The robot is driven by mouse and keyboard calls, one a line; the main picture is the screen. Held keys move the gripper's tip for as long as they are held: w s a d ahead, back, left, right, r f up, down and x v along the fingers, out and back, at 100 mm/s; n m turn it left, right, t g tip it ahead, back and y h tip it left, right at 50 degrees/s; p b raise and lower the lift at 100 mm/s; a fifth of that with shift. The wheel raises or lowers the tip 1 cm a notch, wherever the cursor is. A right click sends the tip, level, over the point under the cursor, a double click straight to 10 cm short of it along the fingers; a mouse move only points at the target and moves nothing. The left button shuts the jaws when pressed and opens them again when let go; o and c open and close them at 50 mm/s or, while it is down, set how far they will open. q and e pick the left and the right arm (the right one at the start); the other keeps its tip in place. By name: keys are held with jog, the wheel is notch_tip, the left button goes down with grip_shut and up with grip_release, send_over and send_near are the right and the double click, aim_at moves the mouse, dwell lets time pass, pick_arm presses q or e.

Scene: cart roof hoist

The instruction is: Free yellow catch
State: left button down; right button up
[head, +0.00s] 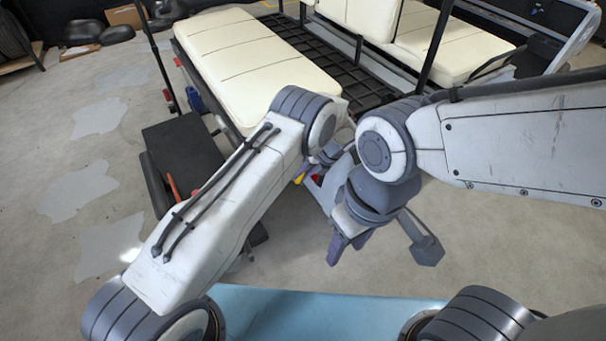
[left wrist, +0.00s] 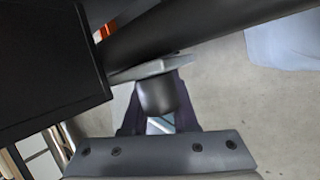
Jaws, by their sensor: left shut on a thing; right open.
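A small yellow patch (head: 299,180), perhaps the yellow catch, shows beside a red bit (head: 315,177) below my left wrist in the head view. Most of it is hidden by my arms. My left gripper (head: 324,157) is partly hidden in the head view. In the left wrist view my left gripper (left wrist: 157,115) is shut on a dark grey rounded knob (left wrist: 157,96), just under a flat grey plate (left wrist: 150,70). No yellow shows there. My right gripper (head: 382,250) is open and empty, over the floor in front of the cart.
The cart's cream seat (head: 250,55) and black slatted deck (head: 345,75) lie behind my arms. A black box (head: 180,150) stands at the left. A thick dark bar (left wrist: 200,30) crosses close above my left gripper. The floor at the far left is mostly clear.

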pick_arm(q)
jog(key=shift+s+a+g+y+b, duration=0.1)
jog(key=shift+g+y+b, duration=0.2)
jog(key=shift+y+b, duration=0.1)
jog(key=shift+r, duration=0.1)
jog(key=c, duration=0.7)
grip_release()
jog(key=v, duration=1)
jog(key=shift+r, duration=0.2)
